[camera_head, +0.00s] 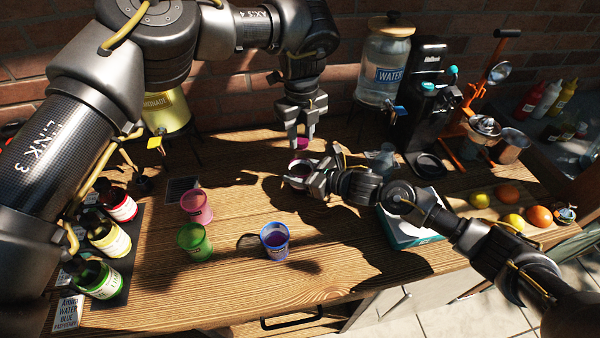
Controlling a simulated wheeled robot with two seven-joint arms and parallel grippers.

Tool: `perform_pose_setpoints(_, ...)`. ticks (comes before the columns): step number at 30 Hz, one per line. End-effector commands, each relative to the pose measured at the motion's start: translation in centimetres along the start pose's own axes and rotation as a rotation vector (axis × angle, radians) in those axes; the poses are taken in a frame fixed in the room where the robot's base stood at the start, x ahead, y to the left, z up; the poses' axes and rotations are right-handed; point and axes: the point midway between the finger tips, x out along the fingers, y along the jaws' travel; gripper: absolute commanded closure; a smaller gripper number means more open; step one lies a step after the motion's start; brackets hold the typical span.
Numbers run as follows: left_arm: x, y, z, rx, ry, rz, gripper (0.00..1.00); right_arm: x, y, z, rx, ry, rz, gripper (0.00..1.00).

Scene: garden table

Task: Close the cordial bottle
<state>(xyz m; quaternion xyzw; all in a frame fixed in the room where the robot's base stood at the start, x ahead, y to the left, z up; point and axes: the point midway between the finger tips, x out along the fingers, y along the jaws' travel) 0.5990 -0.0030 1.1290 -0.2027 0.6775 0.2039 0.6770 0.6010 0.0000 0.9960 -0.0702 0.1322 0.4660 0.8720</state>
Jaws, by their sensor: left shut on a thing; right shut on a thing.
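My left gripper (302,140) points down near the back middle of the table. It is shut on a small pink thing (302,144), which looks like a cap, though its shape is mostly hidden. My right gripper (308,178) reaches in from the right, just below the left one in the picture. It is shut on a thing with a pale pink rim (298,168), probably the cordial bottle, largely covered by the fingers. The pink thing appears apart from and behind that rim. Bottles with red (122,207), yellow (112,240) and green (104,281) labels stand at left.
Pink (196,206), green (194,241) and blue (275,241) cups stand at front centre-left. A water dispenser (385,68) and black machine (427,110) stand behind right. A teal-white box (408,232) and fruit on a board (509,220) lie right. A yellow dispenser (166,110) stands back left.

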Motion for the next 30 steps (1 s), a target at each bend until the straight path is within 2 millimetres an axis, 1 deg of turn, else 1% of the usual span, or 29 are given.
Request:
perform_pose_setpoints(1,0.0,0.0,0.0,0.000,0.000,0.000,0.97,0.0,0.0,0.2,-0.001,-0.003,0.000,1.00)
perform_pose_setpoints(2,0.0,0.0,0.0,0.000,0.000,0.000,0.67,0.0,0.0,0.2,-0.001,-0.003,0.000,1.00)
perform_pose_setpoints(7,0.0,0.0,0.0,0.000,0.000,0.000,0.45,0.0,0.0,0.2,-0.001,-0.003,0.000,1.00)
perform_pose_setpoints(15,-0.1,0.0,0.0,0.000,0.000,0.000,0.44,0.0,0.0,0.2,-0.001,-0.003,0.000,1.00)
perform_pose_setpoints(19,-0.9,-0.1,0.1,0.000,-0.002,-0.002,0.44,0.0,0.0,0.2,-0.001,-0.003,0.000,1.00)
perform_pose_setpoints(23,-3.0,-0.1,0.1,-0.001,-0.003,-0.004,0.44,0.0,0.0,0.2,-0.001,-0.003,0.000,1.00)
perform_pose_setpoints(30,-8.0,-0.1,0.1,-0.001,-0.004,-0.002,0.44,0.0,0.0,0.2,-0.001,-0.003,0.000,1.00)
